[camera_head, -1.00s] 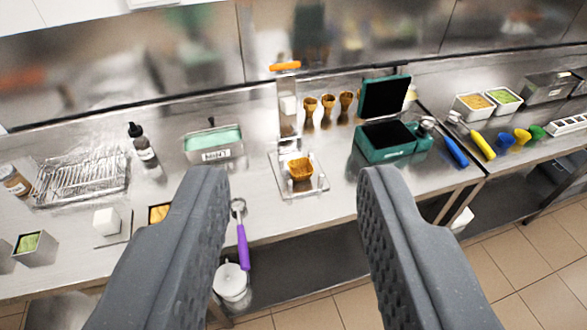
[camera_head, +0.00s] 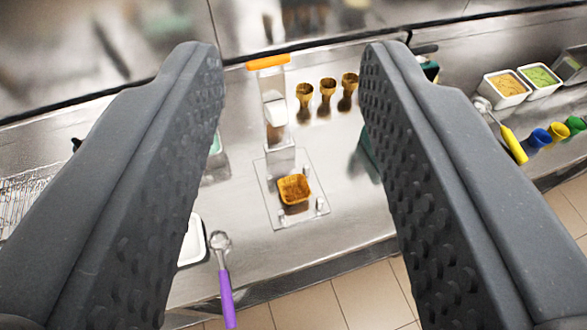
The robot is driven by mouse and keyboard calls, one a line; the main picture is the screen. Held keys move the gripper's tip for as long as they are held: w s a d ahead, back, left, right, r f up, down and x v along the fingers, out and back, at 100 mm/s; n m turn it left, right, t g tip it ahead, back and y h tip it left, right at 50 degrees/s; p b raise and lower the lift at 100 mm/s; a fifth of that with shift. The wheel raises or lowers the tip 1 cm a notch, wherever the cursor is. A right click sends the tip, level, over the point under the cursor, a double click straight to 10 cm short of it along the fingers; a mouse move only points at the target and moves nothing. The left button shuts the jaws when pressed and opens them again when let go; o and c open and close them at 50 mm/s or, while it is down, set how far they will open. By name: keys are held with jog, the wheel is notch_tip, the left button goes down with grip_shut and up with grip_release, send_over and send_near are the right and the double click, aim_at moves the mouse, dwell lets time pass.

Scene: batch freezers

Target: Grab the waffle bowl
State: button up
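The waffle bowl (camera_head: 294,188) is a small square golden-brown bowl. It sits on the flat base plate (camera_head: 275,213) of a metal stand on the steel counter. My gripper (camera_head: 293,52) is open and empty, with a dark grey, textured finger at each side of the view. The bowl shows in the gap between the fingers, lower than the tips in the picture. The fingers do not touch it.
An upright post with an orange top (camera_head: 267,62) rises just behind the bowl. Several brown cones (camera_head: 327,92) stand to its right. A purple-handled scoop (camera_head: 225,290) lies at the front left. White tubs (camera_head: 504,84) and a yellow-handled tool (camera_head: 515,145) are at right.

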jog(key=shift+w+r, duration=0.1)
jog(key=shift+w, duration=0.15)
